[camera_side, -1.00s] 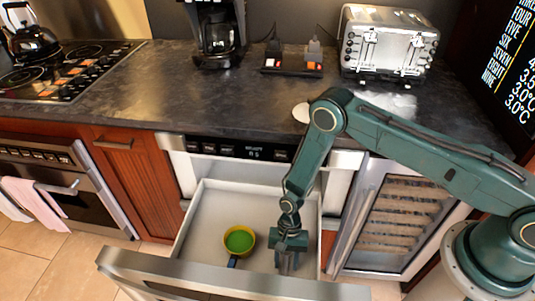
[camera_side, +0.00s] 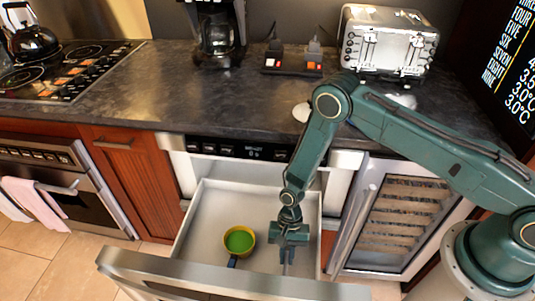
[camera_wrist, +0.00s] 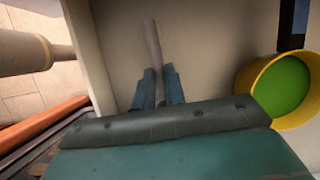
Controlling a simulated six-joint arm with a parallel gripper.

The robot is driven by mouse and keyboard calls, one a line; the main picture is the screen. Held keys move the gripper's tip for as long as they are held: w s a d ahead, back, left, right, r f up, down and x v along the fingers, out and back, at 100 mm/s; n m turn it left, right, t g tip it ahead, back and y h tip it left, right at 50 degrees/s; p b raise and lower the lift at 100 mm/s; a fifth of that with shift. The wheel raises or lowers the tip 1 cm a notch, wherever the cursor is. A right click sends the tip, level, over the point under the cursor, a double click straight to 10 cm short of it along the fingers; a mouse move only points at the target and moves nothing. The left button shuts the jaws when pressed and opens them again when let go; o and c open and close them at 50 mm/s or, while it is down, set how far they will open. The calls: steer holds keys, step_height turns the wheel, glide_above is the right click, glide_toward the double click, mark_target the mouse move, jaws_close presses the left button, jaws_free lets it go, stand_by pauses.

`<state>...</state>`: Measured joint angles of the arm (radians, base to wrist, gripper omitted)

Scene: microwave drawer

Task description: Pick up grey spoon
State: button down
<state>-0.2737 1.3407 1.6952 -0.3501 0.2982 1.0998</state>
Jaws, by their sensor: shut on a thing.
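The grey spoon (camera_wrist: 152,42) shows in the wrist view as a thin pale grey strip running up from between the fingers. My gripper (camera_wrist: 158,78) is shut on it. In the side view my gripper (camera_side: 288,256) points down inside the open drawer (camera_side: 213,205), in its right half. The spoon is too small and too much hidden by the fingers to make out clearly there. Its other end is hidden behind the gripper body in the wrist view.
A yellow bowl, green inside (camera_side: 240,240), stands in the drawer left of my gripper, with a dark blue piece (camera_side: 232,262) at its front. The drawer front (camera_side: 215,279) and side walls surround the gripper. The counter (camera_side: 190,100) lies behind and above.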

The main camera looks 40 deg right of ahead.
mark_target(286, 258)
steer(key=shift+r, duration=3.45)
steer(key=shift+r, duration=0.1)
